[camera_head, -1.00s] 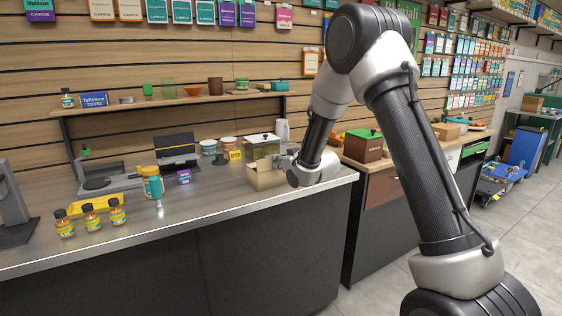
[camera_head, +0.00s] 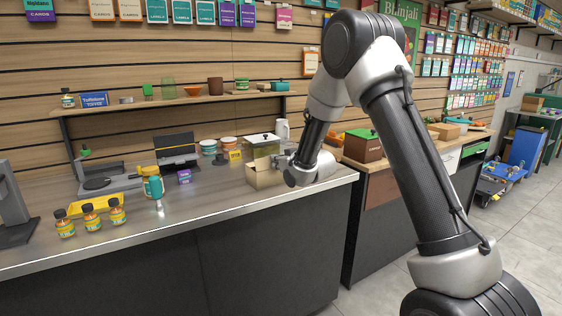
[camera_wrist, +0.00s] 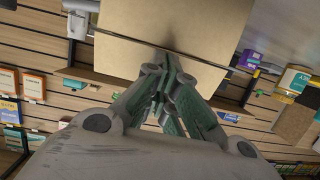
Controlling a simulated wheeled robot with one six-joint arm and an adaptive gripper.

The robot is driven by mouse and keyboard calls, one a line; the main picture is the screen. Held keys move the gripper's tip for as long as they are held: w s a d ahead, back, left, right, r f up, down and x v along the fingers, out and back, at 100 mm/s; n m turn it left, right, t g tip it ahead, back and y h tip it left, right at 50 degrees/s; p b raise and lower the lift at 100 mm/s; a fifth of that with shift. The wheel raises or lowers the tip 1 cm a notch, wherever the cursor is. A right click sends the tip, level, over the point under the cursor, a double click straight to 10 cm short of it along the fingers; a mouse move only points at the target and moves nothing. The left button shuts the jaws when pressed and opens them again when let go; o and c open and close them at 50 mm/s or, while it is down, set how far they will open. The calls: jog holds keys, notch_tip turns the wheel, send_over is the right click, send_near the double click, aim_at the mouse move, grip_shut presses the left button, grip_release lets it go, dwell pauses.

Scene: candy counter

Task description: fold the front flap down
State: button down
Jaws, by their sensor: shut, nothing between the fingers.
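The small open cardboard box (camera_head: 264,178) stands on the counter near its right end. My gripper (camera_head: 281,161) is at the box's upper right side in the head view, and my wrist partly hides that side. In the wrist view, tan cardboard panels of the box (camera_wrist: 195,22) fill the top middle, with a dark edge line between them. My gripper (camera_wrist: 163,74) is shut and empty, its fingertips close to that edge. I cannot tell whether they touch the cardboard, or which panel is the front flap.
A clear container with a pale lid (camera_head: 262,140) stands behind the box. The counter (camera_head: 215,205) is clear in front. A brown box with a green lid (camera_head: 363,146) sits on the right cabinet.

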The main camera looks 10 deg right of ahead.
jog(key=shift+f, duration=0.1)
jog(key=shift+w+a+f, duration=0.1)
jog(key=shift+w+f, duration=0.05)
jog(key=shift+w, duration=0.1)
jog(key=shift+f, duration=0.1)
dwell(0.4)
jog(key=shift+w+f, duration=0.15)
jog(key=v, duration=0.7)
dwell(0.6)
dwell(0.4)
